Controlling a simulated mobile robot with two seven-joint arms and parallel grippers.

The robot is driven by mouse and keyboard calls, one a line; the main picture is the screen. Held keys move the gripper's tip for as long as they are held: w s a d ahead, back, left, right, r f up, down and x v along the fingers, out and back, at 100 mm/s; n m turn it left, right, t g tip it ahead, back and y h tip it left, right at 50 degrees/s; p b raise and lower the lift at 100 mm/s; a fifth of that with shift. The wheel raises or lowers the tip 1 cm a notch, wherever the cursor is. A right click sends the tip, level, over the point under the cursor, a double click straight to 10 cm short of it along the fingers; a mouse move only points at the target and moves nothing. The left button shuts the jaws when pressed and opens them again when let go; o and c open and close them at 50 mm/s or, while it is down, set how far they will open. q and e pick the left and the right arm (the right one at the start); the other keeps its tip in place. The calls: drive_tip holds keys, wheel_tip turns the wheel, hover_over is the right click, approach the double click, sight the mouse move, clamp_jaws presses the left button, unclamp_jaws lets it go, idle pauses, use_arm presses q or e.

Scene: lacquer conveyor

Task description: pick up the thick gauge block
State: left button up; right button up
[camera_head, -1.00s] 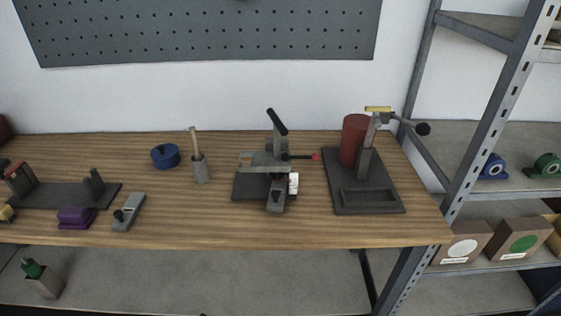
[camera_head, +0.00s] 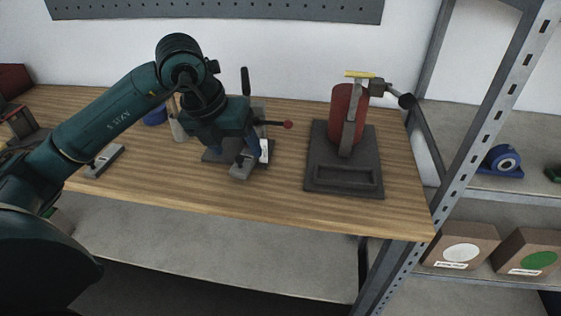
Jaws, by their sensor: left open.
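I cannot single out the thick gauge block in the head view; a small pale piece (camera_head: 265,150) sits at the right side of the dark clamping fixture (camera_head: 240,172), but I cannot tell if it is the block. My left gripper (camera_head: 232,146) is open and points down over this fixture, hiding much of it. I cannot see whether its fingers touch anything. The fixture's upright black lever (camera_head: 245,81) and red-tipped handle (camera_head: 287,125) show behind and right of the gripper. My right gripper is not in view.
A dark stand (camera_head: 343,187) with a red cylinder (camera_head: 345,112) and a black-knobbed lever (camera_head: 406,101) is right of the fixture. A grey tool (camera_head: 105,160) lies left, under my arm. Metal shelving (camera_head: 455,165) stands at the right. The bench front is clear.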

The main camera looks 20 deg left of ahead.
sight(237, 159)
use_arm(q)
drive_tip(key=w+a+f, duration=0.1)
drive_tip(key=w+a+f+y, duration=0.1)
drive_tip(key=f, duration=0.1)
drive_tip(key=w+a+f+n+y, duration=0.1)
drive_tip(key=f, duration=0.1)
drive_tip(key=shift+w+a+f+t, duration=0.1)
drive_tip(key=shift+w+f+t, duration=0.05)
drive_tip(key=shift+w+t, duration=0.2)
drive_tip(key=shift+p+x, duration=0.6)
drive_tip(key=shift+x, duration=2.15)
drive_tip(key=shift+s, duration=0.1)
drive_tip(key=shift+c, duration=0.4)
drive_tip(key=c, duration=1.2)
drive_tip(key=shift+c, duration=0.2)
